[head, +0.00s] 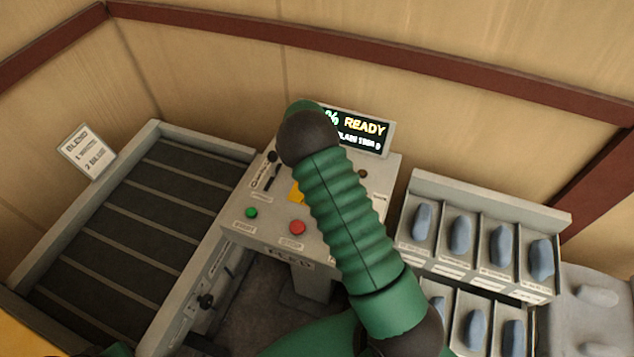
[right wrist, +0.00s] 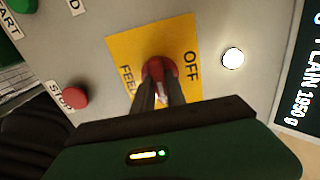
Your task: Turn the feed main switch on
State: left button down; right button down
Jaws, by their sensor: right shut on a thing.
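The feed main switch (right wrist: 152,67) is a red knob on a yellow plate (right wrist: 122,52) marked FEED and OFF. In the right wrist view, the two dark fingers of my right gripper (right wrist: 160,88) are shut on the knob and hide part of it. The switch's exact setting is hard to tell. In the head view, only a corner of the yellow plate (head: 295,193) shows beside my green right arm, which hides the switch and the right gripper.
A red stop button (head: 297,227) and a green start button (head: 251,212) sit on the panel's front. A white lamp (right wrist: 232,58) is lit near the plate. A display (head: 365,132) reads READY. A slatted conveyor (head: 140,205) is left; bins (head: 415,250) with blue-grey pieces stand right.

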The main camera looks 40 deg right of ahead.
jog(key=c, duration=1.6)
grip_release()
jog(key=shift+w+r, duration=0.2)
jog(key=shift+w, duration=0.1)
jog(key=shift+c, duration=0.2)
jog(key=shift+o, duration=1.4)
jog(key=shift+f, duration=0.15)
jog(key=shift+r, duration=0.45)
notch_tip(320, 180, up, 16)
jog(key=b, duration=0.3)
jog(key=shift+b, duration=0.35)
jog(key=shift+f, duration=0.15)
